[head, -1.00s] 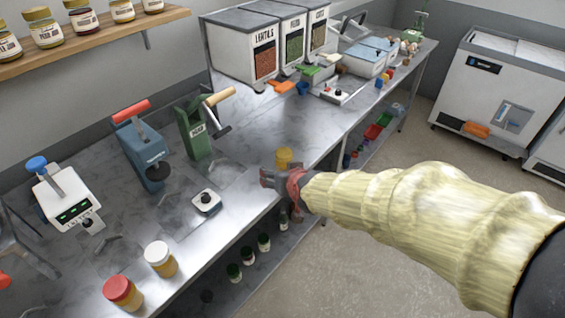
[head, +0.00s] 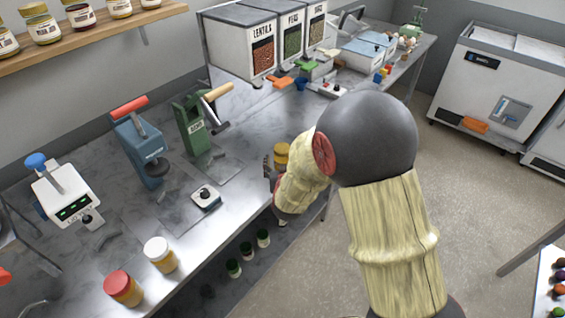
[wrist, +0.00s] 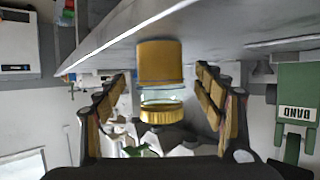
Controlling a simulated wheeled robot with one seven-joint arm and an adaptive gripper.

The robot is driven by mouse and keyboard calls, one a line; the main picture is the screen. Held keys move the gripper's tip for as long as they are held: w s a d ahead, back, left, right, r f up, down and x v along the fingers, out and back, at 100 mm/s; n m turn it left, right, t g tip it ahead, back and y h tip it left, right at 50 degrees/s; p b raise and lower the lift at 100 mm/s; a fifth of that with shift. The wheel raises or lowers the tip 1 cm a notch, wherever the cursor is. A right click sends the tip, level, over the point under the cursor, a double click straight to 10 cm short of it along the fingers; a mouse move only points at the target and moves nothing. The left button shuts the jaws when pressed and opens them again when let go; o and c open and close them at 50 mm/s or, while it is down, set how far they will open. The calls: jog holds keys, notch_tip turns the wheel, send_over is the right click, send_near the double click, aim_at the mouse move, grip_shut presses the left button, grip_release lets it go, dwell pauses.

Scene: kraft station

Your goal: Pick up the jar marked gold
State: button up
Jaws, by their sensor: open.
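A jar with yellow-amber contents, clear glass and a gold lid (head: 282,155) stands near the front edge of the steel bench. In the wrist view, which shows the bench upside down, the same jar (wrist: 159,62) lies between the fingers, its gold lid towards the palm. My gripper (wrist: 160,78) is open, with a gap between each finger and the jar. In the head view my gripper (head: 269,166) is partly hidden by my own arm. No written mark on the jar is readable.
A white-lidded jar (head: 160,254) and a red-lidded jar (head: 123,288) stand at the bench's near edge. A small dial device (head: 205,197), a green press (head: 192,125) and a blue press (head: 140,145) stand left of my gripper. Lidded bins (head: 240,45) are behind.

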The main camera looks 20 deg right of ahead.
jog(key=shift+x, duration=1.4)
jog(key=shift+c, duration=1.3)
jog(key=c, duration=1.3)
jog(key=shift+c, duration=0.2)
jog(key=shift+r, duration=0.15)
